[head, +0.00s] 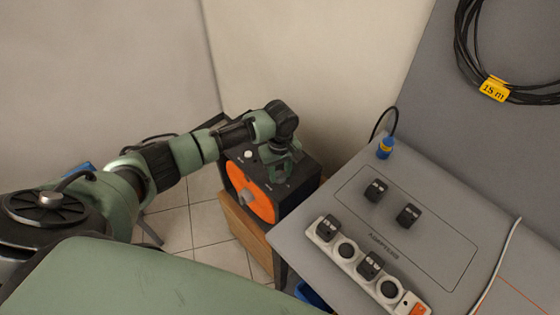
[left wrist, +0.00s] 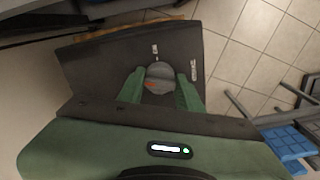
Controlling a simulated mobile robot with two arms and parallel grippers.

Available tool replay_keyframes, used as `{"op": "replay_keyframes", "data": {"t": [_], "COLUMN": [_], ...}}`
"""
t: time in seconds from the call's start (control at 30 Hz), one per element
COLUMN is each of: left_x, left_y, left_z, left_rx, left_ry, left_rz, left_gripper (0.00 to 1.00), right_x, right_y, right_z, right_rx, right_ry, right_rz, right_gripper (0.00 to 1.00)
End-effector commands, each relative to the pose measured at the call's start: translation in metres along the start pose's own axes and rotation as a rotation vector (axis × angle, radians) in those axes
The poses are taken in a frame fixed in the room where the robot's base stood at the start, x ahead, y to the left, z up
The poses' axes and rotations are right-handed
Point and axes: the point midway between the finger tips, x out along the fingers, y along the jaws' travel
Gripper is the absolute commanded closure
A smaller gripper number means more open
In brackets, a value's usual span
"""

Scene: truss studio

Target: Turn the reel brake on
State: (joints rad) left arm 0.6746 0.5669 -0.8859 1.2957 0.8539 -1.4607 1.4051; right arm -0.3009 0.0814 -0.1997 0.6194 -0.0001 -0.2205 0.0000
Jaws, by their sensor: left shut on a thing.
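The reel unit is a dark box (head: 300,190) with an orange disc (head: 250,193) on its front, standing on a wooden stand. My left gripper (head: 279,178) points down at the box's top, beside the white round button. In the left wrist view, the two green fingers of my left gripper (left wrist: 160,92) sit on either side of a round grey knob (left wrist: 160,72) with a small orange mark, shut on it. Small white labels (left wrist: 193,70) lie near the knob; I cannot read them. The knob is hidden in the head view. My right gripper is not in view.
A grey table (head: 320,262) stands right of the box, bearing a power strip (head: 347,250), black adapters (head: 408,215) and a blue connector (head: 385,147). A black cable coil (head: 465,45) hangs on the grey panel. Tiled floor (head: 190,228) is left of the box.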

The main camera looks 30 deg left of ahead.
Motion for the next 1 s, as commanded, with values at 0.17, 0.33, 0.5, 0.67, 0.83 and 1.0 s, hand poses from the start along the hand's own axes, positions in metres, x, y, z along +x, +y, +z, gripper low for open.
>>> {"op": "replay_keyframes", "data": {"t": [0.17,0.33,0.5,0.67,0.83,1.0], "left_x": [-0.004,-0.003,-0.002,-0.002,-0.001,-0.001], "left_y": [0.000,0.000,0.000,0.000,0.000,0.000], "left_z": [0.001,0.000,0.000,0.000,0.000,0.000], "left_rx": [0.163,0.325,0.487,0.640,0.800,0.948], "left_ry": [-0.003,-0.002,-0.001,-0.001,-0.001,0.000], "left_rz": [-0.001,-0.001,0.000,0.001,0.000,0.001], "left_gripper": [1.00,1.00,1.00,1.00,1.00,1.00], "right_x": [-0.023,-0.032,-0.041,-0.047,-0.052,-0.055], "right_y": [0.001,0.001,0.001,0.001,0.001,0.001], "right_z": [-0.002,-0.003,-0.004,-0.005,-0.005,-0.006], "right_rx": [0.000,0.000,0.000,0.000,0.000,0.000], "right_ry": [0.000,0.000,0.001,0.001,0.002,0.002], "right_rz": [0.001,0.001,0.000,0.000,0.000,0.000], "right_gripper": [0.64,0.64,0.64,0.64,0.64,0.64]}}
